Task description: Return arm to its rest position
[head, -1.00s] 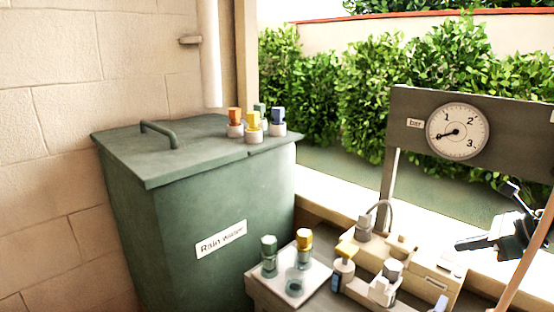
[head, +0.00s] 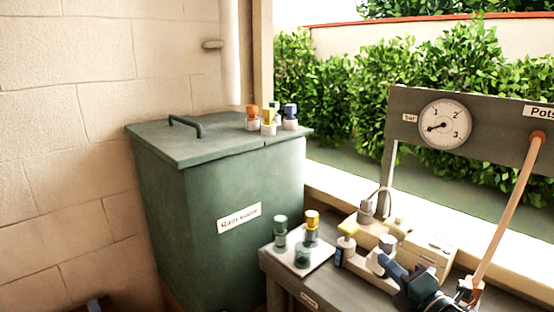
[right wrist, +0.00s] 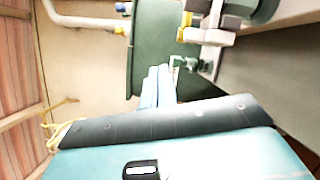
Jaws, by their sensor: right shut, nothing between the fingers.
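My right gripper (head: 384,262) is at the lower right of the head view, just in front of the grey bench fittings. Its blue fingers are together and hold nothing. In the right wrist view the shut fingers (right wrist: 158,85) point toward the green bin. I cannot tell from the head view whether the gripper touches the fittings behind it. My left gripper is not in view. A small dark shape at the bottom left edge of the head view is too cut off to identify.
A green rain-water bin (head: 200,215) stands left, with coloured valve caps (head: 268,120) on its lid. A white plate (head: 315,258) holds fittings beside a beige manifold box (head: 430,258). An orange hose (head: 508,210) hangs from the board by the gauge (head: 444,128). Open air lies above the bench.

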